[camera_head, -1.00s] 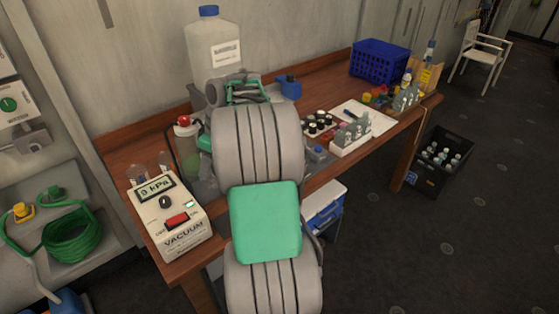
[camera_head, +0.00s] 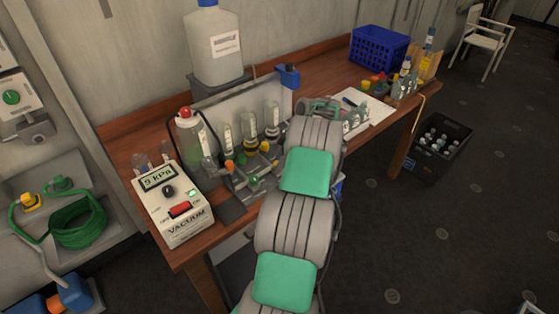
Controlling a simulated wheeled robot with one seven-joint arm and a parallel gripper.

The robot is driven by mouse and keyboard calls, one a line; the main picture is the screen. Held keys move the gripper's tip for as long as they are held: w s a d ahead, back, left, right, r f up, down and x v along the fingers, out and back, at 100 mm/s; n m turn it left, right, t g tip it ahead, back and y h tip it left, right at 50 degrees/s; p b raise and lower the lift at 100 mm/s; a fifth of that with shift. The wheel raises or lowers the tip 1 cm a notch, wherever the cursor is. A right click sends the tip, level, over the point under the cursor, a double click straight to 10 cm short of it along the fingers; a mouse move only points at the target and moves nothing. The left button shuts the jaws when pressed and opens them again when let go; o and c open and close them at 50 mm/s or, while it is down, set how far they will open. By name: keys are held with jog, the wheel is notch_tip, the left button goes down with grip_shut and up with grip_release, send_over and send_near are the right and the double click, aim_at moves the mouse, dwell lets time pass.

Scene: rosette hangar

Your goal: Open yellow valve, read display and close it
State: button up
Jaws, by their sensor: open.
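The vacuum unit (camera_head: 178,222) is a cream box at the left front of the bench. Its display (camera_head: 158,178) seems to read 9 kPa, with a green lamp lit above the red switch. Right of it, a glass tube rack has small coloured knobs along its front; one small yellow knob (camera_head: 240,159) is among orange and green ones. I cannot tell its open or closed position. A larger yellow fitting (camera_head: 28,201) is on the left wall shelf beside a green hose. My gripper (camera_head: 322,106) is beyond my arm, over the bench right of the rack; its fingers are mostly hidden. It appears open and empty.
A large white jug (camera_head: 213,48) stands behind the rack. A red-capped bottle (camera_head: 190,135) is close to the rack's left. A blue basket (camera_head: 379,55) and small bottles are at the bench's right. A black crate (camera_head: 438,148) is on the floor.

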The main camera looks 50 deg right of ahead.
jog(key=shift+c, duration=0.5)
grip_shut()
